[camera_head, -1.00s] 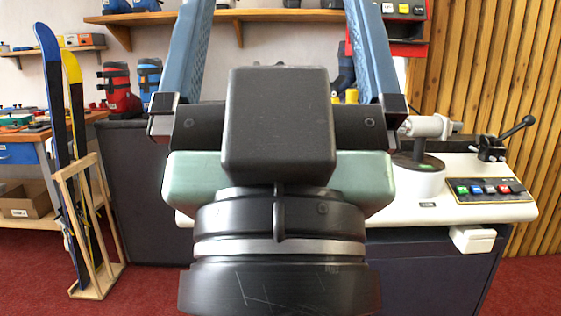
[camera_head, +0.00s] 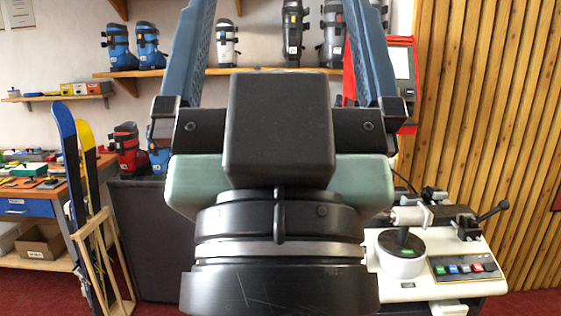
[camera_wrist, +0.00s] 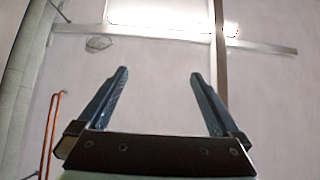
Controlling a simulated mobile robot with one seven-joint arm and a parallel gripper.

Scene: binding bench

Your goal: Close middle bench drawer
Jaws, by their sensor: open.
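A wooden workbench (camera_head: 62,192) stands at the left edge of the head view, partly cut off by the frame. A blue drawer front (camera_head: 25,208) with a pale handle shows under its top. I cannot tell whether this is the middle drawer or how far it stands out; no other drawer of the bench shows. My gripper fills the centre of the head view, its blue fingers pointing up, far to the right of the bench. In the wrist view my gripper (camera_wrist: 159,73) is open and empty, with pale ceiling beyond it.
Blue and yellow skis (camera_head: 68,150) stand in a wooden rack (camera_head: 104,262) beside the bench. A dark panel (camera_head: 137,235) is right of them. A white machine (camera_head: 400,262) with a lever and buttons stands at right. Boots line a wall shelf (camera_head: 260,71). Slatted wood covers the right wall.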

